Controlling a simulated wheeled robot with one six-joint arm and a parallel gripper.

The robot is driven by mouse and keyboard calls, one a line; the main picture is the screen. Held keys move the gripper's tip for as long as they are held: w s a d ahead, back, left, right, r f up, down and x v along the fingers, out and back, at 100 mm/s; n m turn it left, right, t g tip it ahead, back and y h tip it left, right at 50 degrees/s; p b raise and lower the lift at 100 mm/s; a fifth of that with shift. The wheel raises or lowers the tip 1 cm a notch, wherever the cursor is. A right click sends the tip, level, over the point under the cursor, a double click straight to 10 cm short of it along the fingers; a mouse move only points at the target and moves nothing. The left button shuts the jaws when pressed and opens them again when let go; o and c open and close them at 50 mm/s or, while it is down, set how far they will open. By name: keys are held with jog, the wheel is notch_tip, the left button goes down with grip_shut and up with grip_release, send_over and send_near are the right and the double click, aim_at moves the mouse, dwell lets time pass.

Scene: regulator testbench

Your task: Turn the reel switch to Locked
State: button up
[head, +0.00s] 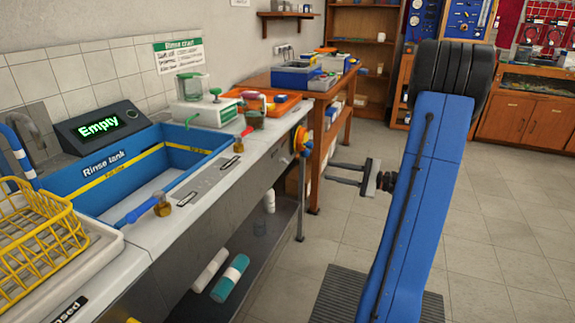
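A yellow-orange round thing (301,141), which looks like a reel, is mounted at the far right end of the rinse bench. I cannot make out a reel switch or its setting at this size. My gripper (331,172) is in mid-air over the floor, to the right of the bench and a little below and right of the round thing. Its two fingers point left with a gap between them. It is open, holds nothing and appears apart from the bench.
The blue rinse tank (172,130) is set in the bench, with a display (98,127) reading "Empty" behind it. A yellow rack (40,245) stands at the near left. A wooden table (290,80) stands beyond the bench. The tiled floor (490,240) to the right is clear.

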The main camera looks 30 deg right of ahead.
aim_at(287, 162)
jog(key=x, duration=1.7)
jog(key=shift+w, duration=0.15)
grip_shut()
